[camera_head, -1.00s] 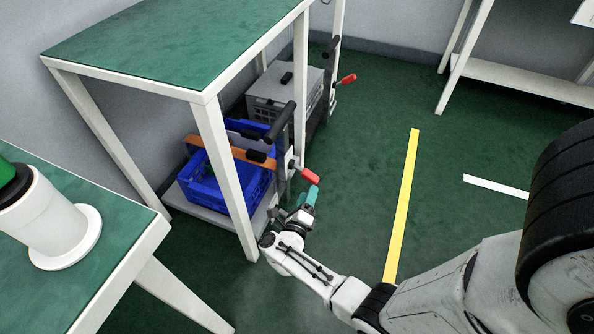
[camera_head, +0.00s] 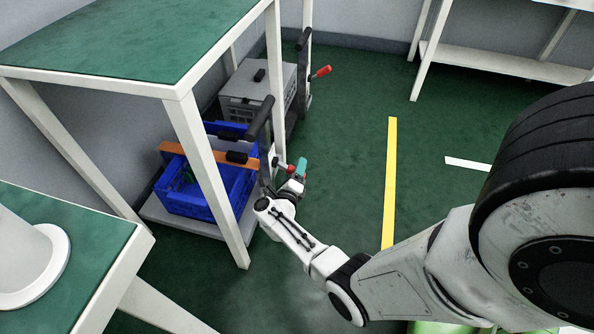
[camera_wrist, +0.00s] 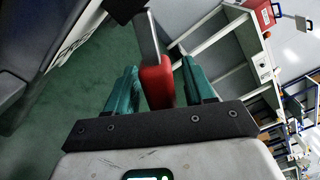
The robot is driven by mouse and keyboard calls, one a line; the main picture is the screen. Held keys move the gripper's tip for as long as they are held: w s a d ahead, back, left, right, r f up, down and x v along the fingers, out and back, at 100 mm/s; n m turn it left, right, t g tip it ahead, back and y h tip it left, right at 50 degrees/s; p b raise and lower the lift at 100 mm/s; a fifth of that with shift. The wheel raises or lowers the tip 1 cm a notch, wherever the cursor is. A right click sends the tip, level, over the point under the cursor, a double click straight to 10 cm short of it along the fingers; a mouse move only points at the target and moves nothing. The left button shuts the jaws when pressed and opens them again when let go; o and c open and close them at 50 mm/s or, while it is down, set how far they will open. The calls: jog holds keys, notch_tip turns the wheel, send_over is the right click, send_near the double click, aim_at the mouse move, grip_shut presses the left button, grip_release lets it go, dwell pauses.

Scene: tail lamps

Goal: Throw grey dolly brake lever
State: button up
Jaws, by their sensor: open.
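The near dolly (camera_head: 165,222) carries a blue crate (camera_head: 205,192) and has a brake lever with a red grip (camera_head: 283,167) at its front right. My gripper (camera_head: 294,171) is at that lever. In the wrist view, the red grip (camera_wrist: 157,84) lies between my open teal fingers (camera_wrist: 160,78), close to the left one; contact is unclear. A grey metal arm runs from the grip toward the top. A second dolly behind carries a grey crate (camera_head: 258,90). Its red-gripped lever (camera_head: 321,71) sticks out to the right, away from my gripper.
A green-topped table (camera_head: 130,45) stands over both dollies; its white front leg (camera_head: 212,185) is left of my arm. Another table (camera_head: 70,235) is at lower left. Open floor with a yellow line (camera_head: 390,180) lies to the right.

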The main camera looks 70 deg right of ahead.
jog(key=shift+d, duration=0.4)
grip_shut()
dwell(0.4)
